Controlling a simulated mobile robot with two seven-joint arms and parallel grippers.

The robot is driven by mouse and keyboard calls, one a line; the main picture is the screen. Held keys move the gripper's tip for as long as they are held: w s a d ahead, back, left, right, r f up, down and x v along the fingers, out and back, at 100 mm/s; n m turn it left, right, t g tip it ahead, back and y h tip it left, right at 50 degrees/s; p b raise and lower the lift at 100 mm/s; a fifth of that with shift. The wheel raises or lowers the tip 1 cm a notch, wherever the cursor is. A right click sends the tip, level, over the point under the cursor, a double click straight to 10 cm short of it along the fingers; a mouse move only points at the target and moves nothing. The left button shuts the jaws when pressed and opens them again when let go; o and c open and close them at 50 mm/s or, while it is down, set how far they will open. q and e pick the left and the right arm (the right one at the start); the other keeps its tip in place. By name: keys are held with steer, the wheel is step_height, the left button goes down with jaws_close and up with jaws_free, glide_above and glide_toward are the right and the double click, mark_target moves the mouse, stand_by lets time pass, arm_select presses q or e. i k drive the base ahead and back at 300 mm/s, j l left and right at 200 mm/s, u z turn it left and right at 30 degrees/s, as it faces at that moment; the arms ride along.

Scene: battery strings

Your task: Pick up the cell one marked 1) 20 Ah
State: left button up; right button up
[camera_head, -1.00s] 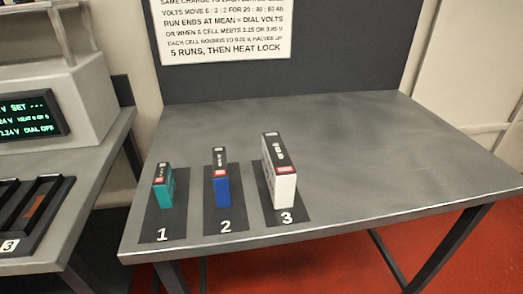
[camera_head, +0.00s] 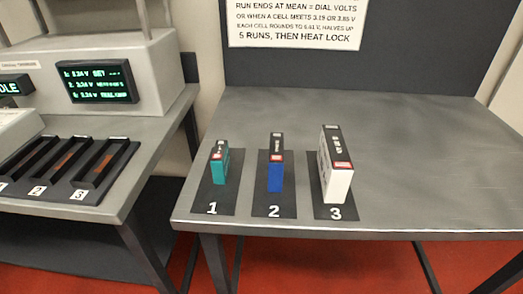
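The cell on mat 1 is a small teal block (camera_head: 219,165) with a dark top. It stands upright on a black mat marked 1 (camera_head: 213,197) at the left end of the right-hand table. A blue cell (camera_head: 275,177) stands on the mat marked 2 (camera_head: 273,203). A larger white cell (camera_head: 338,180) stands on the mat marked 3 (camera_head: 335,205). The small print on the cells is too small to read. Neither of my grippers is in view.
The grey table (camera_head: 430,160) is bare right of the cells. A left bench (camera_head: 110,205) holds numbered slots (camera_head: 100,172) and a unit with a green-text display (camera_head: 97,82). A gap separates bench and table. A sign (camera_head: 298,22) hangs behind.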

mark_target(220, 163)
steer(key=i+l+u, duration=0.15)
steer(key=l+u, duration=0.25)
steer(key=l, duration=0.3)
steer(key=l+u, duration=0.35)
steer(key=l, duration=0.35)
